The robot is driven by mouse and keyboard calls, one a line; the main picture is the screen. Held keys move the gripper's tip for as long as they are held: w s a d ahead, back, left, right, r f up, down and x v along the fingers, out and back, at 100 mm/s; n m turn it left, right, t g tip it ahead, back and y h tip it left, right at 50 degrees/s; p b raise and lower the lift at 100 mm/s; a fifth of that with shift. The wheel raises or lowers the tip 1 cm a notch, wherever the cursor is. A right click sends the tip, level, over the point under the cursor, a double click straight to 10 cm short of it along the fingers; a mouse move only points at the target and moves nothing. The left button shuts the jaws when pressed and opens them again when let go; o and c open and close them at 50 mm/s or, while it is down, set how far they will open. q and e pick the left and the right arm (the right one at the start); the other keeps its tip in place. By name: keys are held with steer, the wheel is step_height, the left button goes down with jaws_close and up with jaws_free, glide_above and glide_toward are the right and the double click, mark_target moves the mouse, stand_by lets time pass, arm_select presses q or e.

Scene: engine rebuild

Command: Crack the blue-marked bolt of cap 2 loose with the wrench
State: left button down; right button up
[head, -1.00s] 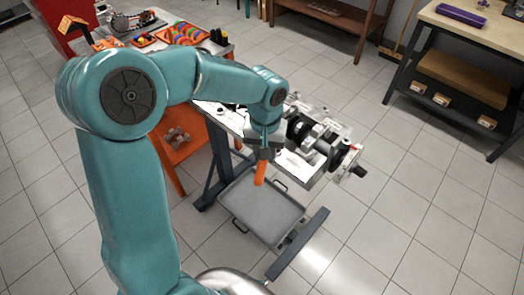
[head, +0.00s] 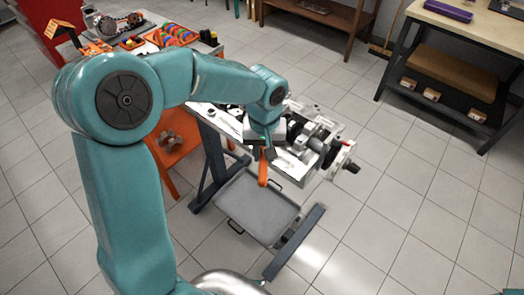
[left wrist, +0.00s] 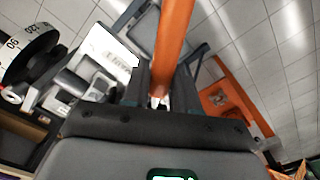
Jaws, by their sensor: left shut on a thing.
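The wrench shows as an orange handle (head: 263,170) hanging below my left gripper (head: 266,149) in the head view. In the left wrist view the handle (left wrist: 174,35) runs up from between the fingers of the left gripper (left wrist: 158,98), which is shut on it. The engine block (head: 296,168) with its crankshaft is on a stand just right of the gripper. The gripper and arm cover part of it. I cannot make out cap 2, its blue-marked bolt or the wrench's working end. My right gripper is not in view.
A grey tray (head: 257,207) lies low beneath the engine, beside the stand's dark leg (head: 295,243). A numbered dial (left wrist: 28,45) is on the engine's end. A workbench (head: 470,40) stands at the back right. The tiled floor at right is clear.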

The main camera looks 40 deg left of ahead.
arm_select(q)
steer(key=shift+w+d, duration=0.1)
steer(key=shift+w+d+n, duration=0.4)
steer(key=shift+d+n, duration=0.1)
steer(key=shift+d, duration=0.1)
stand_by(0.5)
steer(key=shift+w+d+n, duration=0.45)
steer(key=shift+d+n, duration=0.05)
steer(key=shift+s+a+m+b, duration=0.35)
steer(key=shift+s+a+m, duration=0.1)
steer(key=shift+a+m, duration=0.1)
stand_by(0.6)
steer(key=shift+r+p, duration=0.4)
steer(key=shift+r, duration=0.4)
stand_by(2.4)
steer(key=shift+r+p, duration=0.45)
steer(key=shift+r, duration=0.15)
stand_by(0.8)
